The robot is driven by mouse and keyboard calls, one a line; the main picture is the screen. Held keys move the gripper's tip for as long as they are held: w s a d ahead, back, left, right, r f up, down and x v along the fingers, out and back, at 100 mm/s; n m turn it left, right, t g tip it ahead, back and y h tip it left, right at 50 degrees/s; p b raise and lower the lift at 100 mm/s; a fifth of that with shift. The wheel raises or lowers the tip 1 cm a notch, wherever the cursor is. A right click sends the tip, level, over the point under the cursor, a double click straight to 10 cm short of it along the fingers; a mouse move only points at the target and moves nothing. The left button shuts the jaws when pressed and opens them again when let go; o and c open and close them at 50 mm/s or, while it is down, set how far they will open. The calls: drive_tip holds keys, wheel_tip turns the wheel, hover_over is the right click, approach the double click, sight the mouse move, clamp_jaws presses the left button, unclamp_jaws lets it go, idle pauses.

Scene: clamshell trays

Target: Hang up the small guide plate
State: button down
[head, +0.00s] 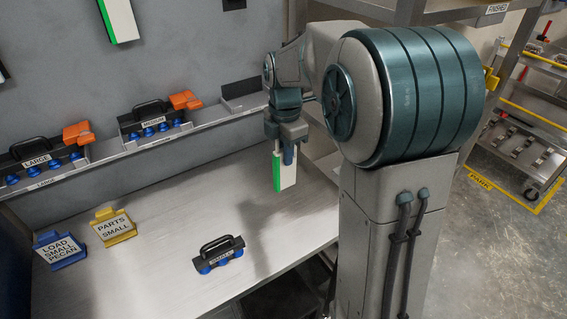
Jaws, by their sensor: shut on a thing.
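A white plate with a green edge strip (289,173), which looks like a guide plate, hangs upright from my gripper (286,150). My gripper points down, is shut on the plate's upper part, and holds it above the right part of the metal bench (165,215). No size label shows on the plate. A similar white plate with a green edge (122,18) is on the grey wall at the top left, partly cut off by the picture edge.
A black tool marked SMALL (218,252) with blue cups lies on the bench. Tools marked LARGE (38,163) and MEDIUM (152,118) sit on the wall rail (110,152). A yellow PARTS SMALL sign (113,226) and a blue LOAD SMALL PECAN sign (61,250) stand at left.

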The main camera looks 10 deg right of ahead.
sight(285, 187)
wheel_tip(285, 187, down, 10)
drive_tip(key=shift+r+p, duration=0.2)
drive_tip(key=shift+p, duration=0.35)
drive_tip(key=shift+f, duration=0.25)
drive_tip(key=c, duration=1.4)
unclamp_jaws()
drive_tip(key=shift+o, duration=0.2)
drive_tip(key=shift+r, duration=0.1)
